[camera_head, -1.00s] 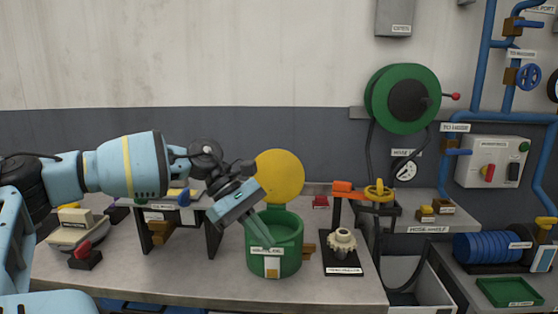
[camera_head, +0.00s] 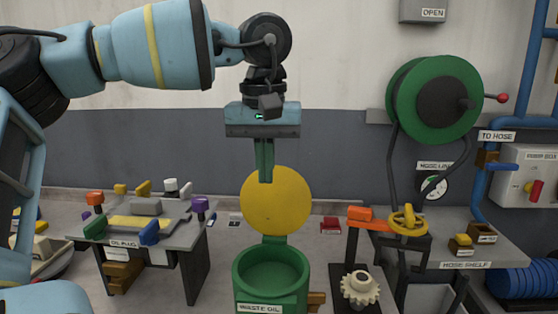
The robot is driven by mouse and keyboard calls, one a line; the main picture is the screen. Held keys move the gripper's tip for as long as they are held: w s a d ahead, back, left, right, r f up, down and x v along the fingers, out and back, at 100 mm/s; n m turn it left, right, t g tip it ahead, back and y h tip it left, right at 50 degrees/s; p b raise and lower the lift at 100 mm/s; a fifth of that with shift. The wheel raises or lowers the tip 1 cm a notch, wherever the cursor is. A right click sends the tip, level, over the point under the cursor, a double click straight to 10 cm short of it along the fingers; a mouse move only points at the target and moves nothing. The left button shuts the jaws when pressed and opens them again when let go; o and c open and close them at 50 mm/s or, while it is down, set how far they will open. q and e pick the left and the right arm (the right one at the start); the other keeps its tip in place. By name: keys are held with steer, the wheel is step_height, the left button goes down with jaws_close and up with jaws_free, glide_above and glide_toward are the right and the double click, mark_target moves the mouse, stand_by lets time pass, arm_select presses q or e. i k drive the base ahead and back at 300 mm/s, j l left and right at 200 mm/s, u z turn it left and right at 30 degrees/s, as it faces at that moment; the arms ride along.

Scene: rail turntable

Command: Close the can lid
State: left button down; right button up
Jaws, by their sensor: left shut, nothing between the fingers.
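The green can (camera_head: 271,275), labelled waste oil, stands on the bench at the bottom middle. Its top is open, and its inside shows. The round yellow lid (camera_head: 277,203) stands upright at the can's back rim, on a green hinge piece. My left gripper (camera_head: 265,178) points straight down with its fingers shut and empty. Its fingertips overlap the upper edge of the lid in the picture; I cannot tell whether they touch it or are in front of or behind it. My right gripper is not in view.
Left of the can is a small raised stand (camera_head: 130,225) with coloured plugs. Right of it are a cream gear (camera_head: 360,288) and an orange-handled yellow valve (camera_head: 408,220). A green hose reel (camera_head: 408,132) hangs on the wall behind. The air above the can is clear.

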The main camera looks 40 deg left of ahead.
mark_target(281, 207)
steer(key=i+j, duration=0.65)
steer(key=j, duration=0.2)
